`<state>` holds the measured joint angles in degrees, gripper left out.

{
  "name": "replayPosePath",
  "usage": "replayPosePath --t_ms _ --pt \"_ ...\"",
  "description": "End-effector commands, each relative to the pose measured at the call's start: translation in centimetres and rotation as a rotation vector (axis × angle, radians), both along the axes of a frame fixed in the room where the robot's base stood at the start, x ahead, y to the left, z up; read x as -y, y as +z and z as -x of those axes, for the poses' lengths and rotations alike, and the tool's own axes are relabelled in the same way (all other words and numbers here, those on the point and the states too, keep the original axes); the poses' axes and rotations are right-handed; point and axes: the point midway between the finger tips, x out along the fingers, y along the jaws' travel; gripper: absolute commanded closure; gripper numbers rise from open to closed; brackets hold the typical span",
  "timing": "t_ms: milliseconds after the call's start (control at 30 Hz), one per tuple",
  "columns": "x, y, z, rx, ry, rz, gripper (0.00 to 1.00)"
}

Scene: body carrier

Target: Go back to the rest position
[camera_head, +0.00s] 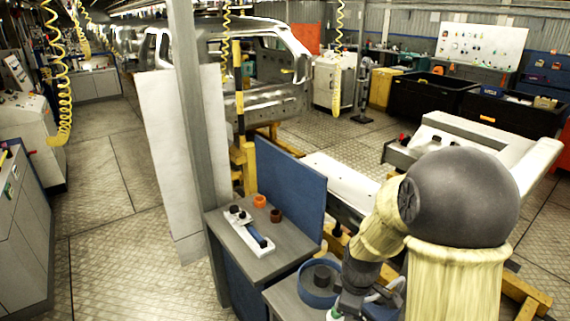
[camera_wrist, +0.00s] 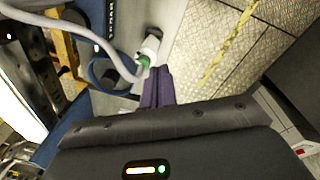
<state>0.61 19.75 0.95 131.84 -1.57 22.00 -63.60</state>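My gripper shows in the wrist view with its two purple fingers (camera_wrist: 157,87) side by side and pressed together. I see nothing between them. The fingers point toward a grey bench edge, beside a white and green cable fitting (camera_wrist: 147,52). In the head view my arm bends down at the lower right, and the gripper's fingers are out of sight there. A blue round container (camera_head: 320,284) stands on the low bench beside my arm; it also shows in the wrist view (camera_wrist: 103,72).
A grey bench (camera_head: 290,248) holds a white tray (camera_head: 236,218) with a dark-handled tool, plus orange (camera_head: 260,201) and brown (camera_head: 276,215) rings. A blue panel (camera_head: 292,190) and grey post (camera_head: 196,130) stand close behind. Floor to the left (camera_head: 100,230) is clear.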

Motion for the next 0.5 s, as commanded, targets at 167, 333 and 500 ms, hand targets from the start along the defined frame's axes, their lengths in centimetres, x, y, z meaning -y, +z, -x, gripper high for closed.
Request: replayPosePath --t_ms 167,333,500 --pt "0.0 0.9 2.5 0.041 -0.336 -0.045 1.00" --pt "0.0 1.6 4.9 0.073 -0.660 -0.100 1.00" --pt "0.0 1.9 7.2 0.099 -0.959 -0.162 1.00"
